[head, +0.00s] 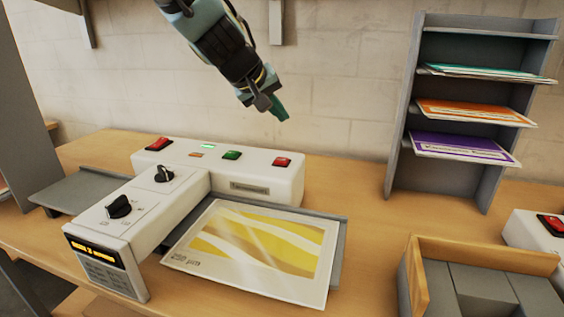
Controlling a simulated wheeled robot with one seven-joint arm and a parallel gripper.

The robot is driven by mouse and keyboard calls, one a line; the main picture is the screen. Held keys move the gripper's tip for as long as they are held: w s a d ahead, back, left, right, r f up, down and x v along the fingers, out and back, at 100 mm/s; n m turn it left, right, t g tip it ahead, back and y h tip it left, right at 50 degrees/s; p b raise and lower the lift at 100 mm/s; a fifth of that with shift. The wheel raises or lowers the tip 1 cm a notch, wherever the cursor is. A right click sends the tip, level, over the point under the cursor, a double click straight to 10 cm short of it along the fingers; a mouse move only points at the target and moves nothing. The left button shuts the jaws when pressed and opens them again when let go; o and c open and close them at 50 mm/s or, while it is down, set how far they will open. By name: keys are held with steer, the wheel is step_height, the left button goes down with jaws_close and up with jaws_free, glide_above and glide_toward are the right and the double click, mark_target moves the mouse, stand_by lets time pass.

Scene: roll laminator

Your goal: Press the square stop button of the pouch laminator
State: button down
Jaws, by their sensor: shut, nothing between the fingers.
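The pouch laminator (285,188) is a white L-shaped machine on the wooden table. A small red square button (281,162) sits at the right end of its top, with a green button (231,155) to its left. A larger red switch (159,143) is at the left end, near a lit green strip (207,146) and a small orange light (195,155). My gripper (281,114) is shut and empty. It hangs in the air above the right part of the laminator and appears just above the red square button in the picture, not touching it. Its exact depth is unclear.
Two black knobs (119,207) and an amber display (92,247) are on the laminator's front arm. A yellow printed sheet (262,245) lies on the grey tray at its front. A grey shelf rack (399,150) and a wooden box (417,285) stand to the right.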

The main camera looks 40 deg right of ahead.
mark_target(280, 162)
step_height(280, 162, down, 8)
steer(key=b, duration=0.7)
steer(key=shift+f, duration=0.15)
stand_by(1.5)
steer(key=shift+f+b, duration=0.35)
steer(key=shift+b, duration=0.25)
steer(key=shift+f+b, duration=0.45)
steer(key=shift+b, duration=0.05)
stand_by(0.5)
steer(key=shift+r, duration=0.1)
steer(key=shift+r+p, duration=0.75)
steer(key=shift+r, duration=0.05)
steer(key=shift+r+p, duration=2.15)
steer(key=shift+r, duration=0.35)
